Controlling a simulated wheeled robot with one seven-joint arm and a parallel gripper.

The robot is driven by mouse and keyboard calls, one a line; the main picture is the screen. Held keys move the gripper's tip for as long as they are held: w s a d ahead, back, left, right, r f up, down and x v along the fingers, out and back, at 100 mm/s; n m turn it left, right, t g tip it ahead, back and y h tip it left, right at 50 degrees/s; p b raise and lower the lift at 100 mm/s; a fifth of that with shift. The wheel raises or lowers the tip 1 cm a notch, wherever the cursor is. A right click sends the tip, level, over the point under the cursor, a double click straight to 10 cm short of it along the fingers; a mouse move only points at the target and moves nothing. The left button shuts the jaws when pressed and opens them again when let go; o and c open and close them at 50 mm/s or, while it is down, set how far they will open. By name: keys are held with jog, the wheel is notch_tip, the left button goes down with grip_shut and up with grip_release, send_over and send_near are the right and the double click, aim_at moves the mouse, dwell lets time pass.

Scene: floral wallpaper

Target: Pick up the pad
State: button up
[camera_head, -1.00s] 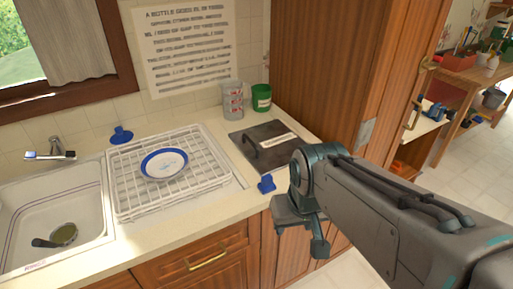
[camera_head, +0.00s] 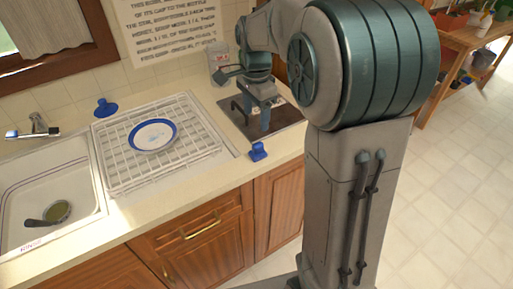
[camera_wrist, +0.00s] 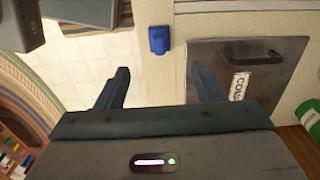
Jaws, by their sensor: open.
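No thing in view is plainly marked as a pad. A flat dark grey board (camera_head: 289,117) with a handle and a white label lies on the counter right of the dish rack. It also shows at the right of the wrist view (camera_wrist: 290,75). A small blue object (camera_head: 257,152) stands near the counter's front edge and shows in the wrist view (camera_wrist: 158,40), ahead of the gap between my fingers. My gripper (camera_wrist: 158,85) is open and empty. In the head view my arm reaches over the board and hides part of it.
A white dish rack (camera_head: 115,170) holds a blue-rimmed plate (camera_head: 153,135). The sink (camera_head: 30,190) is at the left, with a blue plunger-like item (camera_head: 105,107) behind. A grey cup (camera_head: 219,65) stands at the wall. A green can (camera_wrist: 311,118) is right of the board.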

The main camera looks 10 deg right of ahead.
aim_at(258, 143)
notch_tip(258, 143, down, 8)
jog(key=shift+d+f, duration=0.1)
jog(key=shift+d+f+p, duration=0.2)
jog(key=shift+f+p, duration=0.25)
jog(key=shift+f, duration=2.25)
jog(key=shift+c, duration=0.3)
jog(key=c, duration=1)
jog(key=shift+r, duration=0.1)
jog(key=shift+c, duration=0.2)
jog(key=shift+r, duration=0.5)
notch_tip(258, 143, up, 3)
jog(key=shift+w+f+b, duration=0.1)
jog(key=shift+b, duration=0.2)
jog(key=s+d+r+b, duration=0.1)
jog(key=s+d+r, duration=0.5)
jog(key=d, duration=0.4)
jog(key=shift+s+r, duration=0.25)
jog(key=shift+r, duration=0.3)
